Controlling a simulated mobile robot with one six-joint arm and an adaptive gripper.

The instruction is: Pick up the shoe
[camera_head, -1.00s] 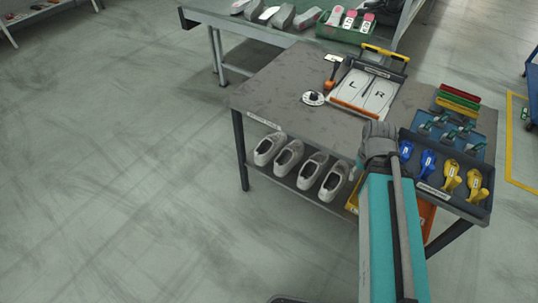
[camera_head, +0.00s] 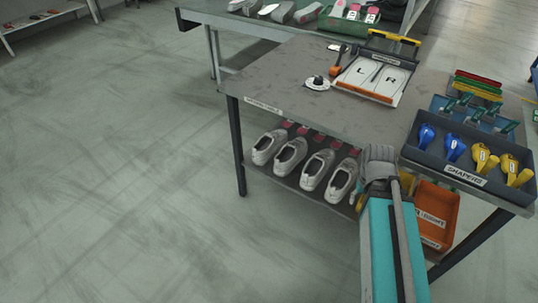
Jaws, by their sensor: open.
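Several grey-white low shoes stand side by side on the lower shelf (camera_head: 342,208) under the grey worktable, their openings facing up. The leftmost shoe (camera_head: 268,147) is near the table's front left leg. Two more shoes (camera_head: 290,156) and (camera_head: 317,169) stand in the middle of the row. The rightmost shoe (camera_head: 341,181) is close to my arm's grey part in the picture. My teal arm reaches up from the bottom right. My gripper's fingers do not show, so I cannot see where they are relative to the shoes.
The tabletop (camera_head: 290,75) carries an L/R tray (camera_head: 372,78) and a shapers bin (camera_head: 460,165). An orange bin (camera_head: 436,213) sits beneath, right of my arm. Pink-red pieces show behind the shoes. The floor at left is clear.

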